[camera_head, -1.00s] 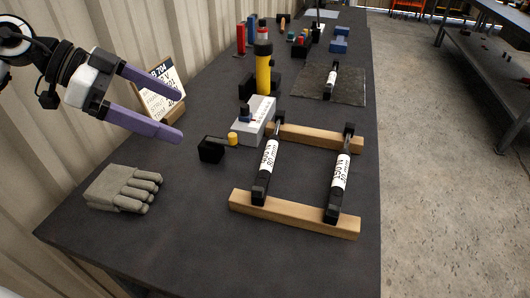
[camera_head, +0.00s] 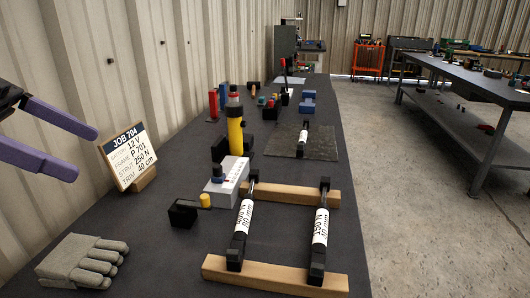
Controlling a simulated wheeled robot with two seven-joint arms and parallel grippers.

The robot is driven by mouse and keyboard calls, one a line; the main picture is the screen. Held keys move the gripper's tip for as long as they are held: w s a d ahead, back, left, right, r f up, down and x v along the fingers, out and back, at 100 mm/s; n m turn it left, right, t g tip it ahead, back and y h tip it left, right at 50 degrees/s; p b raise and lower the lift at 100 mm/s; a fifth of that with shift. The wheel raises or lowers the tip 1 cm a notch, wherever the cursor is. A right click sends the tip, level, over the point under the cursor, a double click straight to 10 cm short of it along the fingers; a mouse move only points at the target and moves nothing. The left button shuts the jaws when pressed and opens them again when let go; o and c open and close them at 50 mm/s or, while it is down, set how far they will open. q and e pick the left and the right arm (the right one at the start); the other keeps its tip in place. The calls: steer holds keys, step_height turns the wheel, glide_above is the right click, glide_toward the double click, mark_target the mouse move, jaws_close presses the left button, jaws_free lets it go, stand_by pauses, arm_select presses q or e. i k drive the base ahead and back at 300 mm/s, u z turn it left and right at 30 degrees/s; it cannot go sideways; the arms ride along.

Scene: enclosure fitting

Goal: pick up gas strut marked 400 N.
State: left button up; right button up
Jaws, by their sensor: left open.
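Two gas struts, black with white labels, lie across a wooden rack: the left strut (camera_head: 243,218) and the right strut (camera_head: 320,228). The right label seems to read 250 N upside down; I cannot read the left one surely. A third strut (camera_head: 303,138) lies on a dark mat farther back, its label too small to read. My left gripper (camera_head: 87,154), with purple fingers, is open and empty at the left edge, in front of the job card and well left of the struts. My right gripper is out of view.
The wooden rack (camera_head: 273,275) stands at the table front. Beside it are a grey box (camera_head: 230,181), a black block (camera_head: 182,214), a yellow cylinder (camera_head: 235,135) and a grey glove (camera_head: 83,262). The job card (camera_head: 126,156) reads 250 N. The mat (camera_head: 318,147) has bare room.

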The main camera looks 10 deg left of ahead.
mark_target(238, 242)
steer(key=u, duration=0.1)
steer(key=k, duration=1.5)
steer(key=z, duration=0.1)
